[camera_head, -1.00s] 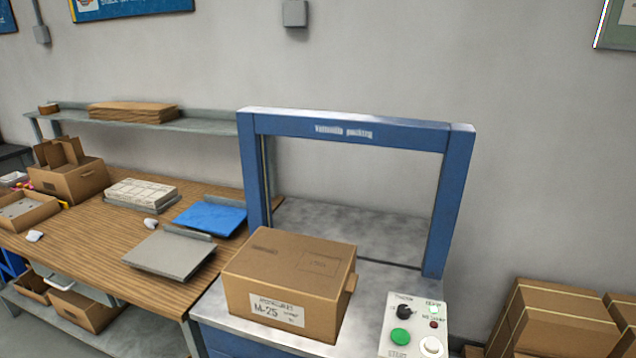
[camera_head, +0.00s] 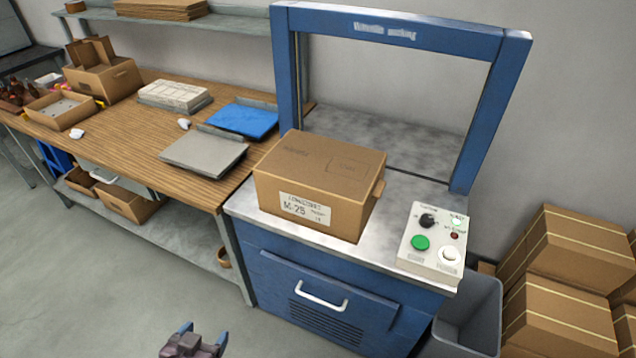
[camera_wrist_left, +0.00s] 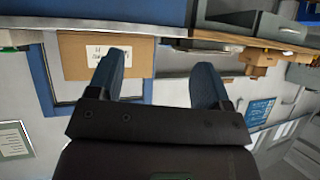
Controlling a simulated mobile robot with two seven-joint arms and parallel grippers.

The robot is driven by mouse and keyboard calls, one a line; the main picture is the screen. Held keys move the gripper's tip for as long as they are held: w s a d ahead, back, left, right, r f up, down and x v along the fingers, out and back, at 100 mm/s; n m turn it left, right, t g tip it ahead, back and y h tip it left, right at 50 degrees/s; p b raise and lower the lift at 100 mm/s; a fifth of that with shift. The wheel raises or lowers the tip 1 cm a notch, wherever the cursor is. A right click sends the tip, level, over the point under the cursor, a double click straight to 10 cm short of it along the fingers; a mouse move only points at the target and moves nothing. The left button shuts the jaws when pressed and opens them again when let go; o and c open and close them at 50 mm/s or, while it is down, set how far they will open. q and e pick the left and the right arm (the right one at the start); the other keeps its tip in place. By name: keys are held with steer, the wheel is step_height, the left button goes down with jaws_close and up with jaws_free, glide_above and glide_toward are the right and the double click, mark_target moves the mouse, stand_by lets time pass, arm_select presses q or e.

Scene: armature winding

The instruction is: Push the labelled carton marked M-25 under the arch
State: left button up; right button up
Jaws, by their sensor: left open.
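The carton marked M-25 (camera_head: 318,185) is a closed brown box with a white label on its front face. It sits on the metal top of the strapping machine, in front of the blue arch (camera_head: 400,28). The carton also shows in the left wrist view (camera_wrist_left: 80,58), partly behind a finger. My left gripper (camera_head: 200,335) is at the bottom edge of the head view, well below and in front of the carton and apart from it. In the left wrist view its two fingers (camera_wrist_left: 162,82) are spread with nothing between them. My right gripper is not in view.
A control panel (camera_head: 433,240) with buttons stands right of the carton on the machine top. A wooden workbench (camera_head: 130,125) with trays and a blue plate is at left. A grey bin (camera_head: 472,315) and stacked cartons (camera_head: 565,310) stand at right. The floor in front is clear.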

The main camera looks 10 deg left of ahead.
arm_select(q)
steer(key=shift+c, duration=0.4)
